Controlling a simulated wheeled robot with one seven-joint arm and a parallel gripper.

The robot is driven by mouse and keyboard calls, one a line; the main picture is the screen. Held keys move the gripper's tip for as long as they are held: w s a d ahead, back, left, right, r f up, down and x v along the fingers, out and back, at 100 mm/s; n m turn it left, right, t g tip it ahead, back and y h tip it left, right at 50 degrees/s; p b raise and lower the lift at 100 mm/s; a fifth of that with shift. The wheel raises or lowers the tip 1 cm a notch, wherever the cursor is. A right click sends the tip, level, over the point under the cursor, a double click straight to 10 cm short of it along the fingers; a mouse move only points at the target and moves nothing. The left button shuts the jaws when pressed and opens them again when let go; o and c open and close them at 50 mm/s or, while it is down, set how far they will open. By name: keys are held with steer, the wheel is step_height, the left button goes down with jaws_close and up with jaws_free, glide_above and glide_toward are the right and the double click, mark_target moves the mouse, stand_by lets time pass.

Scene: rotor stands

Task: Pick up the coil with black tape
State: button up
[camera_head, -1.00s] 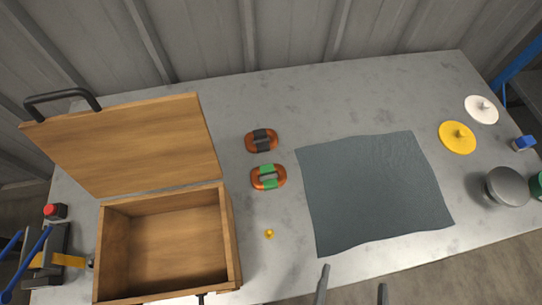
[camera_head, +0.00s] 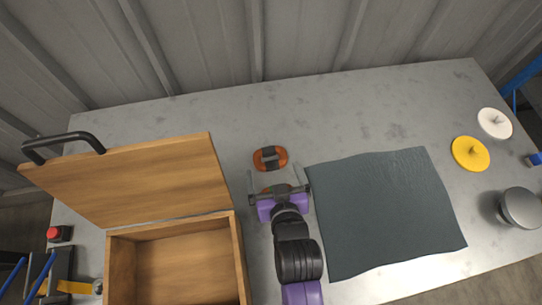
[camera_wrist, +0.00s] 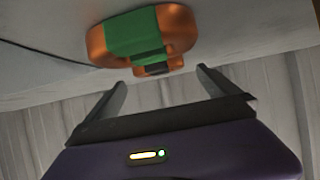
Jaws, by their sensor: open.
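The coil with black tape (camera_head: 270,158) is an orange-brown oval ring with a dark band, lying on the grey table beyond my gripper (camera_head: 277,172). My gripper is open and empty, fingers pointing toward this coil. In the wrist view, the coil with green tape (camera_wrist: 148,34) is large at the top, and a small part of the black-taped coil (camera_wrist: 158,69) shows past it, between and beyond the open fingers.
An open wooden box (camera_head: 240,262) with a raised lid (camera_head: 130,180) stands left. A dark grey mat (camera_head: 385,210) lies close on the right. Yellow (camera_head: 470,154) and white (camera_head: 494,123) discs and a grey round object (camera_head: 519,208) are far right. The table behind the coil is clear.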

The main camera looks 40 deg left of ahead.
mark_target(270, 154)
steer(key=shift+x, duration=2.75)
steer(key=shift+w+r, duration=0.15)
steer(key=shift+r, duration=0.05)
steer(key=shift+c, duration=0.2)
steer(key=c, duration=1.4)
steer(key=shift+r, duration=0.1)
steer(key=shift+c, duration=0.7)
steer(key=shift+r, duration=0.1)
